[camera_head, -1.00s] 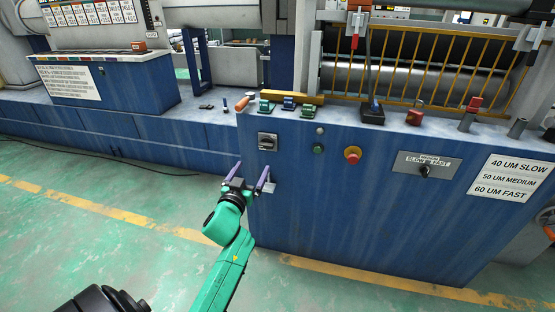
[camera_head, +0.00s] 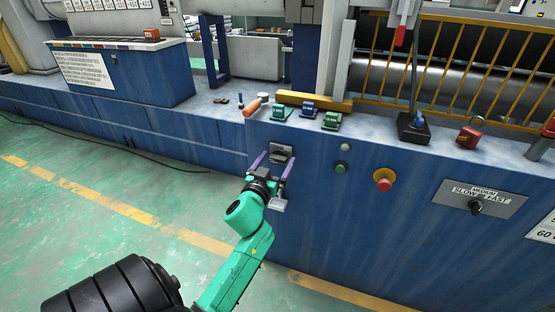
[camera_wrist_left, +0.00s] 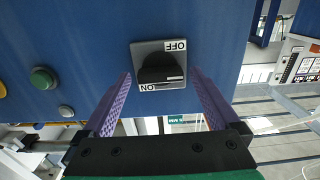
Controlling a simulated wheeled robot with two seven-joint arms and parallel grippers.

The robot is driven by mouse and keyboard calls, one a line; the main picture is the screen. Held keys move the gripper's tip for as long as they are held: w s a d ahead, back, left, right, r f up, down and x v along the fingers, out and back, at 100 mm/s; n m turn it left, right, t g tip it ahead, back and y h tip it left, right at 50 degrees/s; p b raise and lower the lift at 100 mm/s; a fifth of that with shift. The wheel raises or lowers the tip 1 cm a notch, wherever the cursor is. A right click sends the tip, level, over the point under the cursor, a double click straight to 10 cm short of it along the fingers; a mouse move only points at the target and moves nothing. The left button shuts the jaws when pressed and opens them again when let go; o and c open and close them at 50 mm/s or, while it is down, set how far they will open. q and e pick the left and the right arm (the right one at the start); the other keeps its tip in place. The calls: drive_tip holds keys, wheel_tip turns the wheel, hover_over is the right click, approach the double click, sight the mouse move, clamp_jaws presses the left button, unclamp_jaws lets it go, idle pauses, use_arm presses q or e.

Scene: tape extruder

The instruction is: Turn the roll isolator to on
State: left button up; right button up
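The roll isolator (camera_head: 283,150) is a grey square plate with a black rotary knob, on the blue cabinet's front near its upper left corner. In the left wrist view the knob (camera_wrist_left: 160,69) shows close up, with the plate's OFF label above it and ON below, both upside down. Which label the knob points to is hard to tell. My left gripper (camera_head: 277,160) is open and empty, just in front of the isolator. In the wrist view its purple fingers (camera_wrist_left: 161,77) stand one on each side of the knob, apart from it. My right gripper is not in view.
Right of the isolator are a green button (camera_head: 341,167), a red-and-yellow stop button (camera_head: 383,180) and a speed selector (camera_head: 476,207).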

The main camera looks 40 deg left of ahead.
use_arm(q)
drive_tip(key=c, duration=1.2)
